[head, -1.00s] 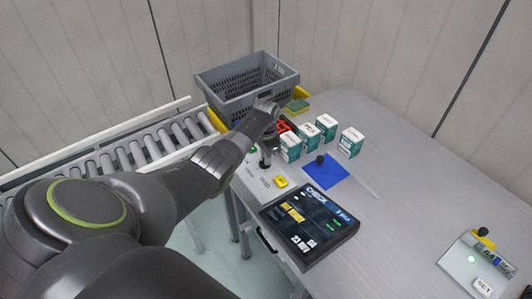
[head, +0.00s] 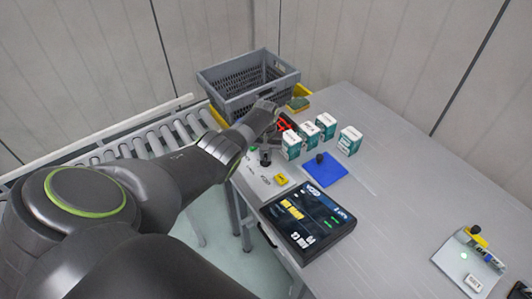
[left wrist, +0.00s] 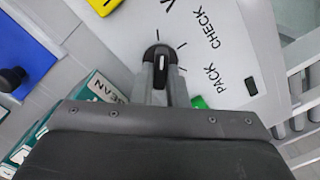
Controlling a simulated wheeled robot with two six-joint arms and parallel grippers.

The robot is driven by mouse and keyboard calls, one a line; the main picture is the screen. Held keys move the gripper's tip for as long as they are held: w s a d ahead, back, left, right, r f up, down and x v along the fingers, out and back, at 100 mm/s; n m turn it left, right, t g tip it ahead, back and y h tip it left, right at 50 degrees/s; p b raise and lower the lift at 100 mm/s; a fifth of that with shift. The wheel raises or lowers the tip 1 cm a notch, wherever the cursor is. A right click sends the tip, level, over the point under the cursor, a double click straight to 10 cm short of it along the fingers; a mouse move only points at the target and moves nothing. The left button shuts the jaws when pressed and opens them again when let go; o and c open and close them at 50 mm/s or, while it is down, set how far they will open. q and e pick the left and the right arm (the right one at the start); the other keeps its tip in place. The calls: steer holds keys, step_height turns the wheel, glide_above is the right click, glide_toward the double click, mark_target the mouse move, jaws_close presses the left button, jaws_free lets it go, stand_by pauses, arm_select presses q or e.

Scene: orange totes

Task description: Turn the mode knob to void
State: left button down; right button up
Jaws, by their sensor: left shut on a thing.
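The mode knob (left wrist: 162,56) is a small black knob with a white pointer line, on a pale panel (left wrist: 222,22). In the left wrist view the panel shows tick marks, the words PACK and CHECK, and a cut-off V at the top. The pointer stands nearly upright in that view, towards the tick below the V. My left gripper (left wrist: 160,82) is shut on the knob, a finger at each side. In the head view it reaches down at the panel, with the knob mostly hidden. The screen (head: 308,220) stands beside the panel. My right gripper is out of view.
A yellow button (head: 281,179) sits close to the knob. Several green-and-white boxes (head: 326,124) and a blue mat (head: 328,173) with a black-handled item lie beside it. A grey crate (head: 245,88) stands behind, a roller conveyor (head: 130,148) at left. The right tabletop is mostly clear.

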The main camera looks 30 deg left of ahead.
mark_target(265, 156)
arm_select(q)
steer(key=shift+n, duration=1.1)
steer(key=c, duration=1.4)
jaws_free()
steer(key=shift+c, duration=0.2)
steer(key=shift+r+p, duration=0.5)
steer(key=shift+r, duration=0.1)
step_height(265, 156, up, 5)
steer(key=shift+a+f+p, duration=0.1)
steer(key=shift+f+p, duration=0.05)
steer(key=shift+p, duration=0.55)
step_height(265, 156, up, 12)
steer(key=b, duration=0.1)
steer(key=shift+f+b, duration=0.2)
steer(key=shift+b, duration=0.1)
